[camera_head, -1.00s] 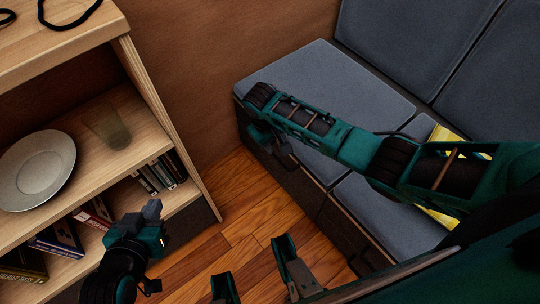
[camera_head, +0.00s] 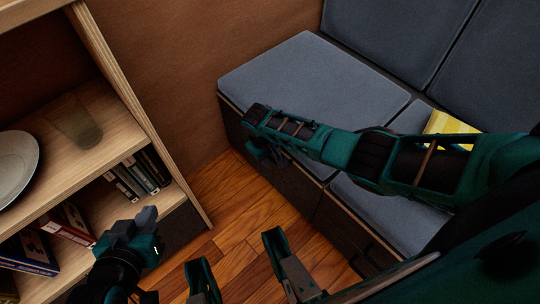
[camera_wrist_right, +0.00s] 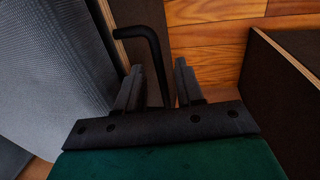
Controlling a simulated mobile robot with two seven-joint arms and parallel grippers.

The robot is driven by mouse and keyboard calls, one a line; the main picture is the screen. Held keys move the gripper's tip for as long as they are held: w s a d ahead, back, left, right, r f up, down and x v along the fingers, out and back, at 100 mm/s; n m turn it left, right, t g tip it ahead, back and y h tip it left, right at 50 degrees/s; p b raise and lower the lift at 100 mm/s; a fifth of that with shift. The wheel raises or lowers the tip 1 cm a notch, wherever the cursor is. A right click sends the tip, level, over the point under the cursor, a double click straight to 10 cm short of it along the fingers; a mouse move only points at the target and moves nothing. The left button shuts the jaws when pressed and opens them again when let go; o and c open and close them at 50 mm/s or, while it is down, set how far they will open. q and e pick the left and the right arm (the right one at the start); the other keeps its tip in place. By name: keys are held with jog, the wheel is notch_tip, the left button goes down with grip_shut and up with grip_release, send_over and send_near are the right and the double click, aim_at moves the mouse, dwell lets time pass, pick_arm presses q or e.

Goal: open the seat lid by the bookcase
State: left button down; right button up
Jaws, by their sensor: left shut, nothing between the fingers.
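The seat lid by the bookcase is the grey cushioned panel (camera_head: 295,75) at the corner end of the bench. It lies flat and closed. My right gripper (camera_head: 265,152) is at its front edge, partly hidden by my arm in the head view. In the right wrist view, my right gripper (camera_wrist_right: 160,82) is open. A black bent handle (camera_wrist_right: 154,50) sticks out from the lid's edge and runs down between the two fingers, with visible gaps beside it. The lid's cushion (camera_wrist_right: 55,60) fills the left of that view. My left gripper (camera_head: 146,216) is shut and empty, in front of the bookcase.
The bookcase (camera_head: 150,130) stands at left with books (camera_head: 135,178), a glass (camera_head: 76,122) and a plate (camera_head: 15,165). Wooden floor (camera_head: 225,200) is open between it and the bench. A yellow item (camera_head: 450,130) lies on the bench further right.

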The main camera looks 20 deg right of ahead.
grip_shut()
dwell(0.3)
dwell(1.1)
